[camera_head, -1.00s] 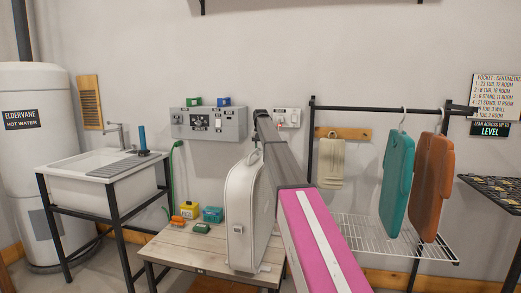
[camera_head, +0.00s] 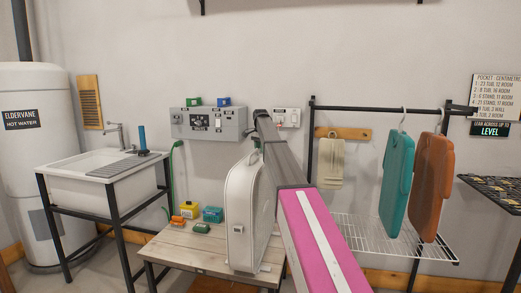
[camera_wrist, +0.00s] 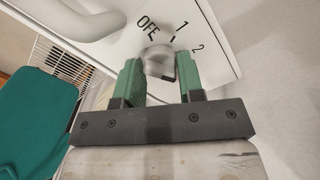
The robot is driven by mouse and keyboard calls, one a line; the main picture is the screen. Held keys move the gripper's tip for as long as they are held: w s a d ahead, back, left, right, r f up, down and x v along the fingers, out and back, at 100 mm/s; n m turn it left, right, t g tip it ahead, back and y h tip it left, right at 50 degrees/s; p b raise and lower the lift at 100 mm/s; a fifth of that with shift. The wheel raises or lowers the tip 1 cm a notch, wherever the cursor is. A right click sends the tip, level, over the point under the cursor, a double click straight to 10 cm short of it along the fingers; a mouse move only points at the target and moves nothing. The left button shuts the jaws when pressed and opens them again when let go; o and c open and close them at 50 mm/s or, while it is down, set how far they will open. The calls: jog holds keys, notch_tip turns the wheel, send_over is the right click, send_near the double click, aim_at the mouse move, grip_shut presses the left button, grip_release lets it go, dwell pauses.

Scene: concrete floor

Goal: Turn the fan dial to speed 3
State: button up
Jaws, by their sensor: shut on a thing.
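The fan (camera_head: 243,222) is a white, rounded, upright unit on the low wooden table in the head view. In the wrist view its pale panel (camera_wrist: 215,48) carries the marks OFF, 1 and 2; no 3 is visible. The round grey dial (camera_wrist: 157,56) sits below these marks, between the green fingers of my gripper (camera_wrist: 158,74), which is shut on it. The dial's pointer is too blurred to read. In the head view my gripper and the dial are hidden, with my arm reaching in beside the fan.
On the wooden table (camera_head: 190,250) stand a yellow block (camera_head: 189,210), a teal block (camera_head: 213,214) and other small blocks. A rack to the right holds a teal hanging item (camera_head: 397,185) and a brown one (camera_head: 433,190). A sink (camera_head: 100,182) stands left.

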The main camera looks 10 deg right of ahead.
jog(key=shift+m, duration=0.4)
jog(key=o, duration=0.9)
jog(key=shift+r, duration=0.15)
notch_tip(320, 180, up, 11)
jog(key=shift+f, duration=0.2)
jog(key=shift+s, duration=0.1)
